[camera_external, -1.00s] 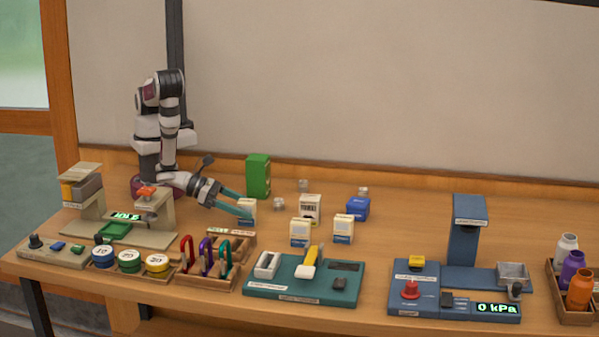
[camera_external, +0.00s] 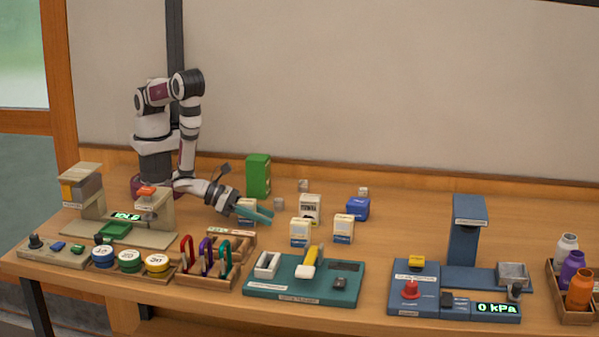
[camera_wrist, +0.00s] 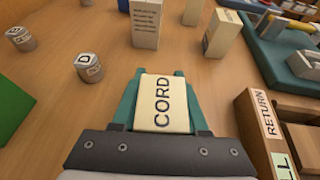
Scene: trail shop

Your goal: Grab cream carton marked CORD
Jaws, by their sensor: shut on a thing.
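The cream carton marked CORD (camera_wrist: 161,104) sits between the two teal fingers of my gripper (camera_wrist: 158,100) in the wrist view, its lettering facing the camera. In the external view the carton (camera_external: 245,213) is partly hidden by my gripper (camera_external: 257,213), which reaches over it from the left. The fingers are shut on the carton. I cannot tell if its base touches the table.
Other cream cartons (camera_external: 310,208), (camera_external: 300,232) and (camera_external: 343,228) stand to the right. A RETURN tray (camera_wrist: 264,124) and a teal station (camera_external: 302,290) lie in front.

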